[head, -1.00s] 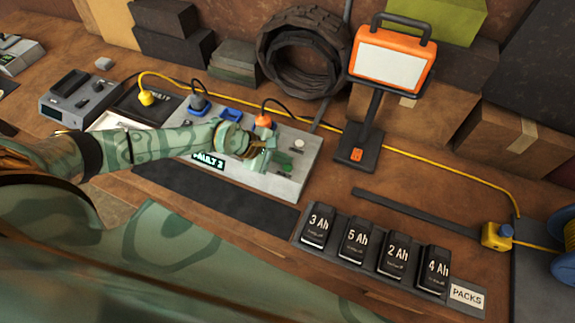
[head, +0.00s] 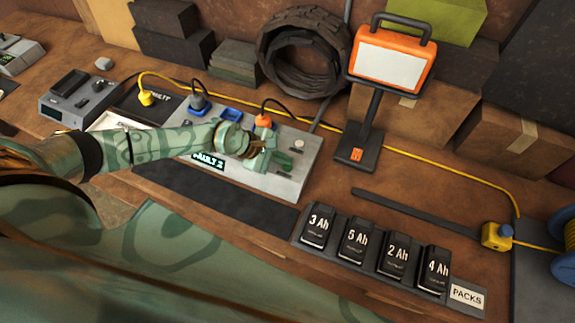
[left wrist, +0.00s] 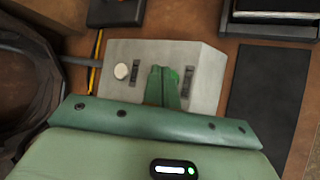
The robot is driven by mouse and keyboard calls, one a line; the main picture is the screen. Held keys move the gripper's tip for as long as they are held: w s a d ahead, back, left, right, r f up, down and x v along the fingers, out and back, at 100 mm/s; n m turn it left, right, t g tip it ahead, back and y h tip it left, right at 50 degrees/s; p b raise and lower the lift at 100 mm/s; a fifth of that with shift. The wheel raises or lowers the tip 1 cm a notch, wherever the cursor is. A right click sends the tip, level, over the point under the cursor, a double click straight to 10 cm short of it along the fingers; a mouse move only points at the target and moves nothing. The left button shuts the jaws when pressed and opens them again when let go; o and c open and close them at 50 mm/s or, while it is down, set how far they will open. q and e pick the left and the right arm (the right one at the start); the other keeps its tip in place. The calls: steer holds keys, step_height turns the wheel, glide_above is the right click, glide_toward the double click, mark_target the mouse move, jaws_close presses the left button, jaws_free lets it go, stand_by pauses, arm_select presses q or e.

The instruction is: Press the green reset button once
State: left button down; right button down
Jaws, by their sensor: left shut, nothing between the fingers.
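The grey control box (head: 262,183) lies on the bench, with a display (head: 207,162) reading "AULT 2", its first letter covered by my arm. My left gripper (head: 281,159) is over the box's right part, its green fingers shut and empty. In the left wrist view the shut fingers (left wrist: 162,84) point down at the panel. The green button (left wrist: 174,76) shows just right of the fingertips, partly covered by them. I cannot tell whether they touch it. In the head view the button is hard to separate from the green fingers. My right gripper is not in view.
A white knob (head: 299,143) and dark slots (left wrist: 136,66) flank the fingers on the panel. A work lamp (head: 356,150) stands right, and battery packs (head: 355,241) lie in front.

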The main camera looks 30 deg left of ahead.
mark_target(283, 167)
arm_select(q)
steer(key=shift+f, duration=0.15)
steer(key=shift+f+b, duration=0.25)
steer(key=shift+b, duration=0.15)
steer(key=shift+f+b, duration=0.3)
steer(key=shift+f, duration=0.1)
stand_by(0.5)
steer(key=shift+r, duration=0.15)
steer(key=shift+r+p, duration=0.7)
step_height(283, 167, up, 5)
steer(key=p, duration=0.4)
stand_by(0.4)
